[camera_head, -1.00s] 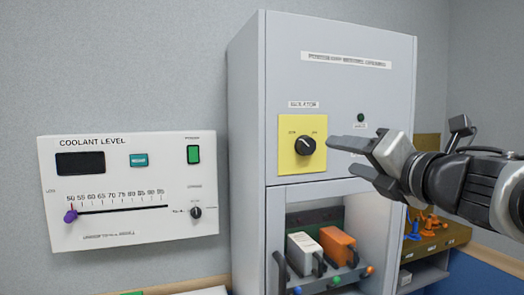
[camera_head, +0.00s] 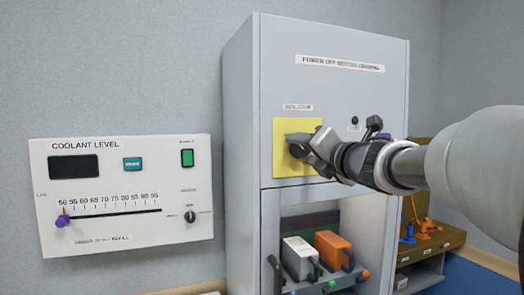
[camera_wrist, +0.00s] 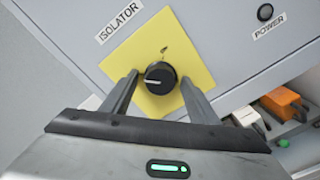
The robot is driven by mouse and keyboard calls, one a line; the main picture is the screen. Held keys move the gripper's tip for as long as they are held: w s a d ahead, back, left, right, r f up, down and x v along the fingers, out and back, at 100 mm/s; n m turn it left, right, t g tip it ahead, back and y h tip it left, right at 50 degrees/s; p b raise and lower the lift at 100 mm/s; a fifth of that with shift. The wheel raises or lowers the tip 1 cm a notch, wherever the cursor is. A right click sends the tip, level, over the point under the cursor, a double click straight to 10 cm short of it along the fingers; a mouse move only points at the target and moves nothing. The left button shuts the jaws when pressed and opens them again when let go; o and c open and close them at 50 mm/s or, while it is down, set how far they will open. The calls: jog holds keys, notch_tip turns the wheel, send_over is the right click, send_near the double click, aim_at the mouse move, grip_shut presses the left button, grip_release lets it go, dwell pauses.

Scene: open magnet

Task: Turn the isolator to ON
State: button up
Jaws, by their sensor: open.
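The isolator is a round black knob (camera_wrist: 160,77) on a yellow square plate (camera_head: 282,160) on the grey cabinet's front. In the wrist view its white mark points left and slightly up in the tilted picture. My gripper (camera_head: 296,143) is at the plate in the head view and covers the knob there. In the wrist view my gripper (camera_wrist: 157,92) is open, one finger on each side of the knob. I cannot tell whether either finger touches it. The ON and OFF lettering is not readable now.
A POWER lamp (camera_wrist: 265,12) sits right of the plate. Below, an open bay holds a white block (camera_head: 300,257) and an orange block (camera_head: 334,249) with handles. A coolant level panel (camera_head: 120,225) is on the wall at left. An orange-hooked rack (camera_head: 440,237) is at right.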

jog(key=c, duration=1)
jog(key=shift+c, duration=0.2)
jog(key=m+p, duration=0.2)
jog(key=m, duration=0.2)
jog(key=shift+r+p, duration=0.15)
jog(key=shift+p, duration=0.15)
jog(key=m+p, duration=0.2)
jog(key=m, duration=0.3)
jog(key=shift+p, duration=0.3)
jog(key=m+p, duration=0.3)
jog(key=m, duration=0.2)
jog(key=shift+m+p, duration=1)
jog(key=shift+m, duration=1)
